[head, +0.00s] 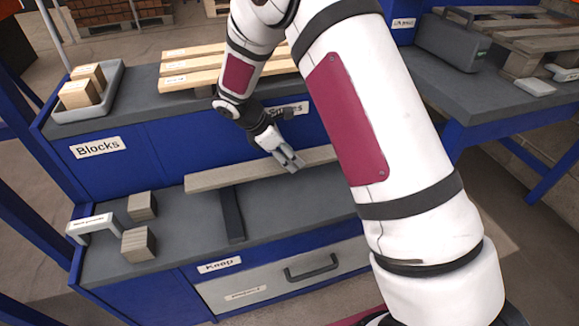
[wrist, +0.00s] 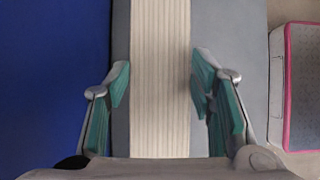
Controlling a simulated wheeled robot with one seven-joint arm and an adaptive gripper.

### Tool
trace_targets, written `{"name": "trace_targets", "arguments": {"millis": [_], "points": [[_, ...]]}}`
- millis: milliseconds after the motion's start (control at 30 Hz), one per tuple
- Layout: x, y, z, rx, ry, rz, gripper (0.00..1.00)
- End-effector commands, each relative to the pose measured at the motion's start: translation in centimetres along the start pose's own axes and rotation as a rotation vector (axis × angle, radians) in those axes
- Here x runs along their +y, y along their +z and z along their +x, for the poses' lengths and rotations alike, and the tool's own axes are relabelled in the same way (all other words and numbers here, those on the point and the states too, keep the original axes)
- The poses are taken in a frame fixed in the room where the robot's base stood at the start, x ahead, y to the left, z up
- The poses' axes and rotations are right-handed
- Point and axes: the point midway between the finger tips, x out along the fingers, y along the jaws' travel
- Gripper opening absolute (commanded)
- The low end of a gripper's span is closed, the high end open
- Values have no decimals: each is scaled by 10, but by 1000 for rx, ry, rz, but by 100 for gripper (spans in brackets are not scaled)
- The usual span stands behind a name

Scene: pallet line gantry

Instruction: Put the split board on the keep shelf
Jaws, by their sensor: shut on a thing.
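The split board (head: 225,178) is a weathered grey-beige plank; I can make out no split in it. In the head view it lies level, left to right, over the rear of the grey keep shelf (head: 180,248), above the "Keep" label (head: 219,266). I cannot tell whether it touches the shelf or the dark bar (head: 232,215) below it. My gripper (head: 288,162) is shut on the board near its middle. In the wrist view the board (wrist: 160,70) runs between the two teal-padded fingers (wrist: 160,85). The board's right end is hidden behind my arm.
Two wooden blocks (head: 142,206) and a white bracket (head: 91,226) stand at the shelf's left. Above are a grey tray of blocks (head: 112,100) and several pale boards (head: 190,66). A drawer handle (head: 312,267) juts below the shelf.

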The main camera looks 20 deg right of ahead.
Motion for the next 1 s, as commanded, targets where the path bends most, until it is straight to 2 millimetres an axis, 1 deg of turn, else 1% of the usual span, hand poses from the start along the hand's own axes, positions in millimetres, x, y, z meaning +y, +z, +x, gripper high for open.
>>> {"name": "trace_targets", "arguments": {"millis": [33, 100, 200, 567, 600, 633, 667, 1000], "points": [[-1, -6, 10, -1, -3, -3, 13], [0, -12, 20, -1, -3, -2, 13], [0, -18, 29, -1, -3, -1, 13], [0, -20, 31, 0, -1, 0, 13], [0, -20, 31, 0, -1, 0, 58], [0, -20, 31, 0, -1, 0, 65], [0, -20, 31, 0, -1, 0, 70], [0, -18, 29, 0, -1, 0, 70]]}}
